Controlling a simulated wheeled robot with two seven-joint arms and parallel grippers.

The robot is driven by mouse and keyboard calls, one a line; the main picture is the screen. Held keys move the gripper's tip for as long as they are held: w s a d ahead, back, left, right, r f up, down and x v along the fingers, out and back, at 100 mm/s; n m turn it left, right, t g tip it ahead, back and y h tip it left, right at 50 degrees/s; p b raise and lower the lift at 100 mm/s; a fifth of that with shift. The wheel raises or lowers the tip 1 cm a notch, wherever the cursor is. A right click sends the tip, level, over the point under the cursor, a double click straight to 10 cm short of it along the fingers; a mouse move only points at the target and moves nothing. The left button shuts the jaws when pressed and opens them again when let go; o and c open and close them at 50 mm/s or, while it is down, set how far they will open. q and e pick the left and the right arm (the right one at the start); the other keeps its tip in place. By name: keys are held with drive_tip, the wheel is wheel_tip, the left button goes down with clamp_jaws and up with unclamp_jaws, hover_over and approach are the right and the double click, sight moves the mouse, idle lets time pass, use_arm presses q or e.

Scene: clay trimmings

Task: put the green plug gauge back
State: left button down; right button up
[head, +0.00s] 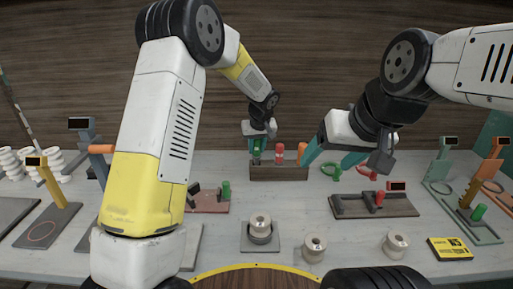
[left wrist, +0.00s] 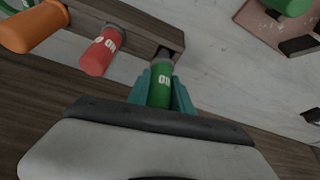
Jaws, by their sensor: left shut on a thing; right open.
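My left gripper (head: 257,149) is shut on a green plug gauge (head: 257,144) at the left end of a wooden rack (head: 279,173). In the left wrist view, the green plug gauge (left wrist: 160,88) sits between teal fingers. Its grey end is at the dark opening at the rack's end (left wrist: 150,37); I cannot tell how deep it is in. A red plug gauge (head: 278,147) and an orange one (head: 302,151) stand in the same rack. My right gripper (head: 333,158) is open and empty, right of the rack.
A green ring gauge (head: 331,172) and a red one (head: 366,172) lie right of the rack. A dark fixture (head: 375,208) is in front of them. White spools (head: 315,246) stand nearer. A reddish fixture (head: 208,204) with another green piece is left of the rack.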

use_arm(q)
drive_tip(key=shift+f, duration=1.05)
drive_tip(key=shift+f, duration=0.4)
drive_tip(key=c, duration=1.1)
unclamp_jaws()
drive_tip(key=shift+c, duration=0.2)
